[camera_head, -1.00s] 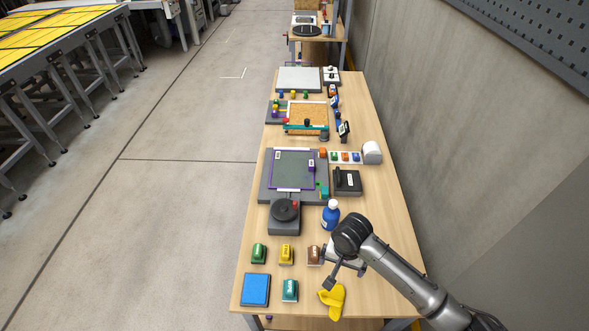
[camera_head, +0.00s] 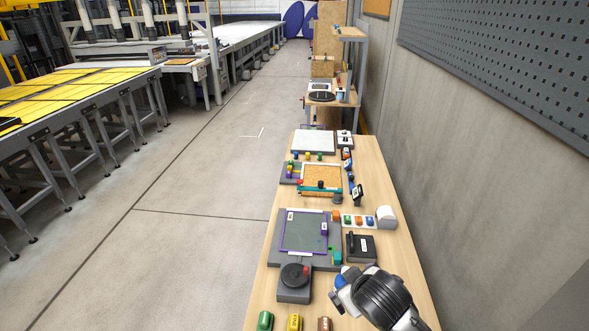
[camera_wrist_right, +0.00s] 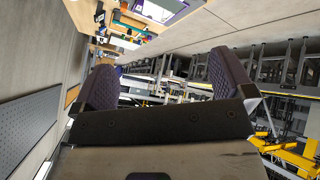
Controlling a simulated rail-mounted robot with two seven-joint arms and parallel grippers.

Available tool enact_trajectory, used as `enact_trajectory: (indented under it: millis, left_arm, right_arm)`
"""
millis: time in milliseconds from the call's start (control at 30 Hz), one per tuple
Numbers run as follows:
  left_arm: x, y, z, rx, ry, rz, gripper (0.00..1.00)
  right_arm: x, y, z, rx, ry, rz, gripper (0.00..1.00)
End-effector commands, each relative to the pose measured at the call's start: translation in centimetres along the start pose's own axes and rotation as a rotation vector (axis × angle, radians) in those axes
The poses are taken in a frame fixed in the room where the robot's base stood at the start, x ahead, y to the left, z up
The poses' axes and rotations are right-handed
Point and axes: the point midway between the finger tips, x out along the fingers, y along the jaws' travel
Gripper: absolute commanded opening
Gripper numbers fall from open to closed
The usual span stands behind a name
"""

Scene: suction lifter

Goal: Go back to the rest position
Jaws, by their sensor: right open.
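My right arm comes in from the lower right in the head view, and my right gripper (camera_head: 345,287) is above the near right part of the wooden table. In the right wrist view, the two dark ribbed fingers of my right gripper (camera_wrist_right: 160,92) stand wide apart with nothing between them. The blue bottle seen earlier is mostly hidden behind the arm. My left gripper is not in view.
On the table (camera_head: 265,290) are a grey board with a purple frame (camera_head: 281,232), a black turntable-like device (camera_head: 295,276), a dark box (camera_head: 360,246) and several small coloured blocks. A grey wall (camera_head: 450,180) stands to the right. The floor (camera_head: 180,260) at left is clear.

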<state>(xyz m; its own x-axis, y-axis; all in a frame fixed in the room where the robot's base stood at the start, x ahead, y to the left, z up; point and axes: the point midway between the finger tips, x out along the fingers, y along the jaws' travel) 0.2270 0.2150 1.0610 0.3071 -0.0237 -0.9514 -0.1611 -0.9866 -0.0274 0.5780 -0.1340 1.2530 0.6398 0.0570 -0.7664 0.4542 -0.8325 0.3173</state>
Motion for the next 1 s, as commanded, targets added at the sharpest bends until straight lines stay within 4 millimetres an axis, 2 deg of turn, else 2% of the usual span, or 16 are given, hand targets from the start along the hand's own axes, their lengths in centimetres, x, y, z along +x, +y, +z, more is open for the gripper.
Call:
enact_trajectory:
  millis: [67, 167, 267, 367, 467, 633, 800, 900, 1000]
  left_arm:
    - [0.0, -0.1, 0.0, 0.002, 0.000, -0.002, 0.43]
    - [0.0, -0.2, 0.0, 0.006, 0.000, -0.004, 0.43]
    - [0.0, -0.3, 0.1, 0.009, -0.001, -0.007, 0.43]
    - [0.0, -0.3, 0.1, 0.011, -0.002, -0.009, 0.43]
    - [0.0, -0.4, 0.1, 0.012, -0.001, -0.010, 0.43]
    - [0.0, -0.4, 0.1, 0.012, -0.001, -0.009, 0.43]
    - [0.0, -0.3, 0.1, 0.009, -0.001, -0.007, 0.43]
    - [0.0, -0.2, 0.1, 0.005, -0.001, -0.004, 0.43]
    - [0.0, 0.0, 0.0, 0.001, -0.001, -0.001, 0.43]
  right_arm:
    - [-2.1, 0.0, -0.5, -0.029, 0.091, 0.027, 1.00]
    - [-4.2, 0.0, 0.2, -0.030, 0.176, 0.063, 1.00]
    - [-5.7, 0.0, 2.0, 0.008, 0.223, 0.088, 1.00]
    - [-6.6, -0.3, 4.8, 0.082, 0.239, 0.103, 1.00]
    - [-7.2, -0.9, 8.8, 0.166, 0.219, 0.108, 1.00]
    - [-7.4, -3.1, 16.7, 0.293, 0.112, 0.083, 1.00]
    - [-6.9, -6.6, 24.7, 0.377, -0.057, 0.026, 1.00]
    - [-6.7, -8.8, 28.5, 0.405, -0.152, -0.008, 1.00]
    - [-7.0, -11.0, 31.6, 0.418, -0.228, -0.042, 1.00]
